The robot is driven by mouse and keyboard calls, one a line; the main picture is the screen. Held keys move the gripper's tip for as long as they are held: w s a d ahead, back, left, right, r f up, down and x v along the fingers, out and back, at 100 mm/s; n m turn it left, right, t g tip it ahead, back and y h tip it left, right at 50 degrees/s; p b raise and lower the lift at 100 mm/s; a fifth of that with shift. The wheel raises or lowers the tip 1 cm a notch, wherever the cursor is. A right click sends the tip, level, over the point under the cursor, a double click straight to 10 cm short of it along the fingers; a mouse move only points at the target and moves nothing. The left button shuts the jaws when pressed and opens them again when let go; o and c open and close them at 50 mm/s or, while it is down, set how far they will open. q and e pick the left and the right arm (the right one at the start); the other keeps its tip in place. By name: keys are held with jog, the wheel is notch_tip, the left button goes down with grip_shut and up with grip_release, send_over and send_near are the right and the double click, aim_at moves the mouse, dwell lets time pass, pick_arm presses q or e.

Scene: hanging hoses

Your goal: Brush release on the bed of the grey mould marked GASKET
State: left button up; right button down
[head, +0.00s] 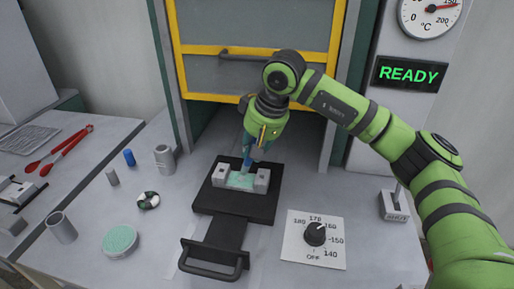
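A grey mould (261,180) sits on a black sliding plate (266,207) with a handle at its front, before the press opening. Its bed (240,180) is turquoise between two raised grey end blocks. No marking on it is legible. My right gripper (251,154) points down just above the bed and appears shut on a slim blue brush (246,161). The brush's lower end is at or very near the bed; contact cannot be told. A round tub of turquoise paste (120,241) stands to the left. My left gripper is not in view.
A dial plate (297,254) lies right of the handle. Grey cylinders (62,228), a blue cylinder (129,157), a dark-and-white ring (148,200) and red tongs (60,148) are at left. A yellow-framed guard (250,52) is raised behind. A lit READY sign (408,74) hangs at right.

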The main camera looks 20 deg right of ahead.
jog(key=shift+w+a, duration=0.55)
jog(key=shift+a, duration=0.25)
notch_tip(320, 180, up, 8)
jog(key=p, duration=0.6)
